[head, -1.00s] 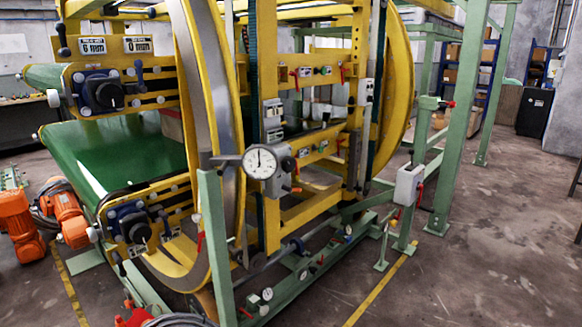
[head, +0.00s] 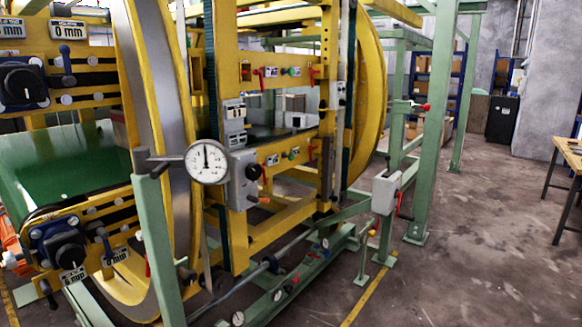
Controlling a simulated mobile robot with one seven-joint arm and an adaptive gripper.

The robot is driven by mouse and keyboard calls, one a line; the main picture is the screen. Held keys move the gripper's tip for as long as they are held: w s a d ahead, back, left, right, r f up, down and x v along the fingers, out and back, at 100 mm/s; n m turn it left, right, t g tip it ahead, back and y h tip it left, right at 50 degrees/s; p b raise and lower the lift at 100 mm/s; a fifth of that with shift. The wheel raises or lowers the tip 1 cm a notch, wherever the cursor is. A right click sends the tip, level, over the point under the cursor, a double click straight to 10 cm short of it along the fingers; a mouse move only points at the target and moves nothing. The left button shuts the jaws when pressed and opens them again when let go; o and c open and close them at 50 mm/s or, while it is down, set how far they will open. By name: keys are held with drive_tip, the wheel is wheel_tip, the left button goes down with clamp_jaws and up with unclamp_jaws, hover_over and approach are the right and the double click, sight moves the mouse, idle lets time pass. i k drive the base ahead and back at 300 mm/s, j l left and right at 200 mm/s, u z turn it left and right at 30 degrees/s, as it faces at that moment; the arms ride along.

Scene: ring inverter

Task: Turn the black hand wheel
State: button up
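Two round black knobs on blue mounts show on the yellow ring machine (head: 228,60) in the head view. One black knob (head: 22,82) is at the upper left edge. The other black knob (head: 68,256) is at the lower left, below the green belt (head: 75,165). Either could be the black hand wheel; I cannot tell which. White plates with mm readings are near both, and an upper plate (head: 68,29) reads 0 mm. My gripper is not in view, so its distance from the knobs cannot be seen.
A white dial gauge (head: 206,161) and a green post (head: 158,245) stand in front of the ring. Green frame legs (head: 432,130) and a grey box (head: 386,190) are at centre right. Open concrete floor (head: 470,265) lies at right, with a table (head: 570,155) at the edge.

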sight(253, 172)
drive_tip(key=i+l+z, duration=0.15)
drive_tip(key=i+z, duration=0.9)
drive_tip(key=i+u, duration=0.25)
drive_tip(key=u, duration=0.25)
drive_tip(key=i+u, duration=0.25)
drive_tip(key=u, duration=0.25)
drive_tip(key=k+j+u, duration=0.1)
drive_tip(key=k+j, duration=0.15)
